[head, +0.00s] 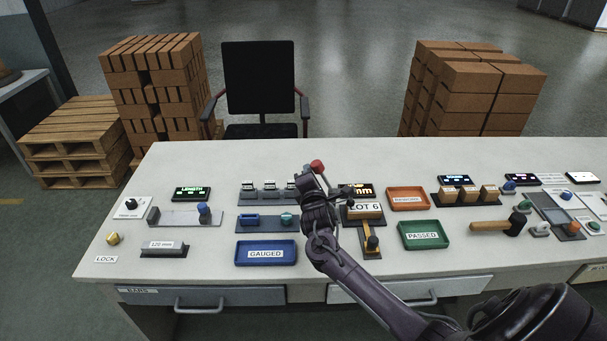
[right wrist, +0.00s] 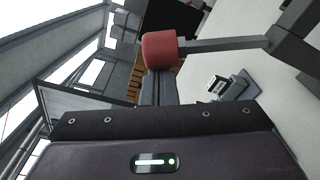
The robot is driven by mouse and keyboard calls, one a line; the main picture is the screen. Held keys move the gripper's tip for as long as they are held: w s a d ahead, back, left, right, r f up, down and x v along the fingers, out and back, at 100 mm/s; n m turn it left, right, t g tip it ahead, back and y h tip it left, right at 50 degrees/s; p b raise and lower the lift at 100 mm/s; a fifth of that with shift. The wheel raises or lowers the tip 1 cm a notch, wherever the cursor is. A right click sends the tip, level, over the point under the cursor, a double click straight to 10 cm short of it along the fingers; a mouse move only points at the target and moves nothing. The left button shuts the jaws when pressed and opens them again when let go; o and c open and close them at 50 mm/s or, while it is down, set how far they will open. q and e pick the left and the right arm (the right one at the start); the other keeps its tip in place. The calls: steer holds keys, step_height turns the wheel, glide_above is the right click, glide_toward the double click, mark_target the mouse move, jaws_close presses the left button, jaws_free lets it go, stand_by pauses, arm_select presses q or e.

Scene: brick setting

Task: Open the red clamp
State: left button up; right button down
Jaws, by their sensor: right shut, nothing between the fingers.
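The red clamp shows as a red knob (head: 317,167) on a thin grey lever, near the middle of the table. In the right wrist view the red knob (right wrist: 160,50) is large, with its grey lever running right to a dark bracket (right wrist: 287,40). My right gripper (head: 314,184) is at the knob, and its own arm hides much of the clamp's base. In the right wrist view its shut fingers (right wrist: 159,86) end right at the knob's lower side; whether they touch it I cannot tell. Nothing is between them. My left gripper is not in view.
A blue GAUGED tray (head: 239,253), a green PASSED tray (head: 408,243) and an orange tray (head: 391,199) lie around.

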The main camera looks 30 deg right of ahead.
mark_target(320, 166)
steer(key=shift+s+d+r+m+p, duration=0.35)
steer(key=shift+d+r+m+p, duration=0.1)
steer(key=shift+d+r+m, duration=0.3)
steer(key=shift+s+d+r+m+p, duration=0.15)
steer(key=shift+s+d+m+p, duration=0.15)
steer(key=shift+m, duration=0.3)
steer(key=shift+s+d+r+m+p, duration=0.1)
steer(key=shift+s+d+m+p, duration=0.2)
steer(key=shift+m, duration=0.25)
steer(key=shift+s+d+r+p, duration=0.1)
steer(key=shift+s+d+p, duration=0.1)
steer(key=shift+d+p, duration=0.3)
steer(key=shift+d, duration=0.15)
steer(key=shift+w, duration=0.1)
